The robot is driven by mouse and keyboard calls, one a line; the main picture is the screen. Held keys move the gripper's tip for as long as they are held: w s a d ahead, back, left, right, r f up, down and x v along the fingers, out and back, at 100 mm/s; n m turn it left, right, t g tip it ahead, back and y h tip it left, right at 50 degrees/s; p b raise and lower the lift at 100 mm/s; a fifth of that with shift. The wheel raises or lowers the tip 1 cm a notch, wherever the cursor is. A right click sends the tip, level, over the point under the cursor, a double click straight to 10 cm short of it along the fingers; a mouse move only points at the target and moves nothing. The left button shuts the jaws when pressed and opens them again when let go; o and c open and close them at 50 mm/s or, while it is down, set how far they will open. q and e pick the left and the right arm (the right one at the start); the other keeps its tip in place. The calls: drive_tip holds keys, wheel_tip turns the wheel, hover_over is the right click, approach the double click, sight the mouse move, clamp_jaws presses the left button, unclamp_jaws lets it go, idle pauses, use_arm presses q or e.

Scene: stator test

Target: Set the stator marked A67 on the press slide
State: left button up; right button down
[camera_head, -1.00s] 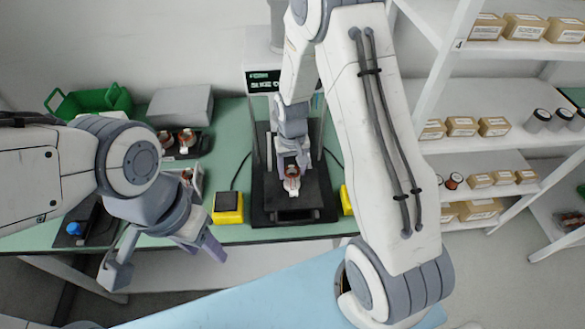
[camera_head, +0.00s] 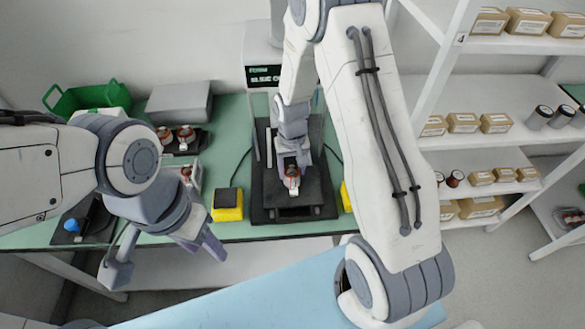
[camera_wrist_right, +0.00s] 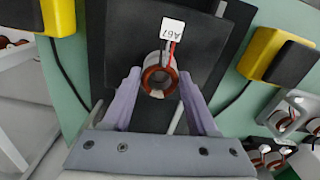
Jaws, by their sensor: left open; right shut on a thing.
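The stator marked A67 (camera_wrist_right: 159,75) is a copper-wound ring with a white tag and red and black leads. My right gripper (camera_wrist_right: 160,88) is shut on it, one finger on each side. In the head view the stator (camera_head: 291,178) is over the dark press slide (camera_head: 312,198), which also shows in the right wrist view (camera_wrist_right: 208,42). I cannot tell whether the stator touches the slide. My left gripper (camera_head: 165,261) is open and empty, low in front of the bench's edge.
A yellow box (camera_head: 228,205) stands left of the press, another to its right. Stators on a dark tray (camera_head: 185,148), a green bin (camera_head: 90,98) and a grey box (camera_head: 180,102) are on the bench's left. Shelves with cartons (camera_head: 497,123) stand at right.

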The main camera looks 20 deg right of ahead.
drive_tip(key=shift+c, duration=0.5)
unclamp_jaws()
wheel_tip(320, 180, up, 10)
drive_tip(key=b, duration=0.1)
drive_tip(key=shift+r, duration=0.2)
idle(0.5)
